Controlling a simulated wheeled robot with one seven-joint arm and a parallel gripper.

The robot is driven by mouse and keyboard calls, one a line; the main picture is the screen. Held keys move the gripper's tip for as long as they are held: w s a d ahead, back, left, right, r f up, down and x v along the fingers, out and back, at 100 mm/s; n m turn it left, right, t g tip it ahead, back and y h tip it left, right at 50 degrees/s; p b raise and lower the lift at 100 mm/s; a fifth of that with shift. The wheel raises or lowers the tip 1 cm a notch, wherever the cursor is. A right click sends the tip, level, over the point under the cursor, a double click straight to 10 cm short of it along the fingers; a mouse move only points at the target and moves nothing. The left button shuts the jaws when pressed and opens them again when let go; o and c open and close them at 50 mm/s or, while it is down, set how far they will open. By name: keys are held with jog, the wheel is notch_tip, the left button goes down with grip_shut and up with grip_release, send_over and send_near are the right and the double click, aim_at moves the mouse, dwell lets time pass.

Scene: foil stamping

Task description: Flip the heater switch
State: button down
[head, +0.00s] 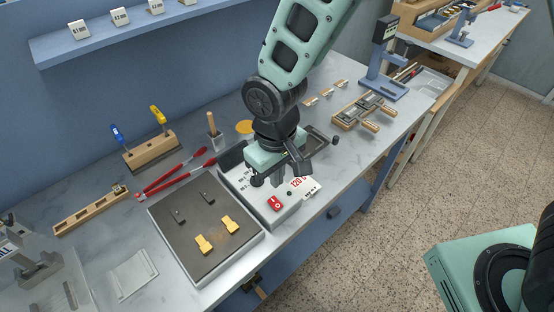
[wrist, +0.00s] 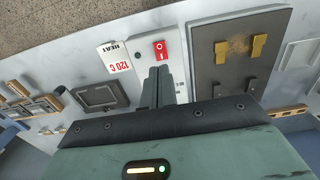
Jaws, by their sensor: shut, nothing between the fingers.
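The heater switch (head: 275,203) is a red rocker on the front of a white control box (head: 284,218). In the wrist view the red switch (wrist: 159,49) has white marks on it and sits just beyond my fingertips. My gripper (head: 278,184) is shut and empty, pointing down over the box, close behind the switch; in the wrist view its fingers (wrist: 157,72) end just short of the red rocker. I cannot tell whether they touch the box. A white card (wrist: 118,56) reading "HEAT 120 C" lies beside the switch.
A dark hotplate (head: 205,230) with two brass pieces (head: 230,225) adjoins the box on the left. Red-handled tongs (head: 175,172) lie behind it. A wooden rack (head: 364,110) of type holders stands to the right. Some bare table lies at the front left.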

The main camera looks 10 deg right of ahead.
jog(key=shift+r+b, duration=0.5)
jog(key=shift+r, duration=2.15)
jog(key=shift+s+d, duration=0.1)
jog(key=s+d+r+n+b, duration=0.1)
jog(key=s+d+b, duration=0.4)
jog(key=s, duration=0.8)
jog(key=d, duration=0.3)
jog(key=shift+s+d+r+y+b, duration=0.2)
jog(key=shift+d+r+y+b, duration=0.05)
jog(key=shift+y+b, duration=0.15)
